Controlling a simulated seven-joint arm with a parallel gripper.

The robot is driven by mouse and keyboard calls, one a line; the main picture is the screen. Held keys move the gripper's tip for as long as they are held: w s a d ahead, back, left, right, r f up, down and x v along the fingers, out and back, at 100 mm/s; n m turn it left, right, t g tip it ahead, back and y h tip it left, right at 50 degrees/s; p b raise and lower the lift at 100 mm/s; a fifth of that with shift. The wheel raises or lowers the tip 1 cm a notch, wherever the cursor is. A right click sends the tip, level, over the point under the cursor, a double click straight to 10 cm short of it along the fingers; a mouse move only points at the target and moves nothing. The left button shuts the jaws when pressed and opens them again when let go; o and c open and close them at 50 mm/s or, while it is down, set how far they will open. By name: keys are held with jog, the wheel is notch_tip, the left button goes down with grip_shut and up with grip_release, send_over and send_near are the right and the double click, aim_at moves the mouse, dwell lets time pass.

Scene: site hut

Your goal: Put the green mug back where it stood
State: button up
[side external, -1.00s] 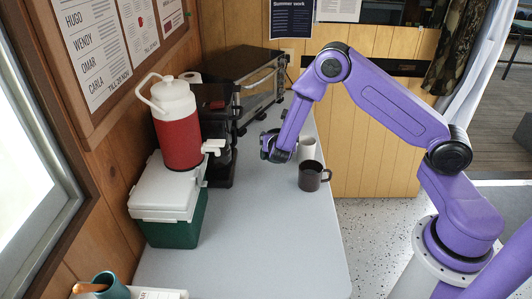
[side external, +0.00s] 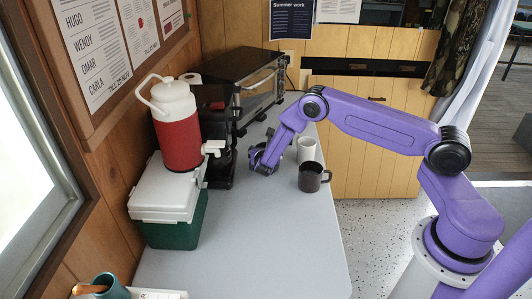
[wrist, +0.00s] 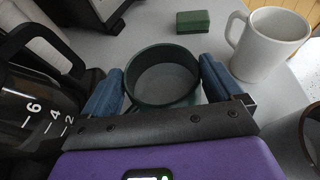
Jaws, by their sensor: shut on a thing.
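The green mug (wrist: 163,80) sits between the two blue fingers of my gripper (wrist: 165,92) in the wrist view, its dark green rim open to the camera and its inside looking empty. My gripper (side external: 263,162) is shut on it. In the side external view my gripper is low over the table, left of the white mug, and I cannot make out the green mug there. Whether its base touches the table is not clear.
A white mug (side external: 306,150) and a dark brown mug (side external: 312,177) stand right of my gripper. A coffee maker with a marked jug (wrist: 32,108) is close on the left. A small green block (wrist: 193,21) lies beyond the mug. The front tabletop (side external: 265,235) is clear.

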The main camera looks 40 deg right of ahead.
jog(key=shift+f, duration=0.3)
jog(key=o, duration=1.7)
jog(key=shift+f, duration=0.2)
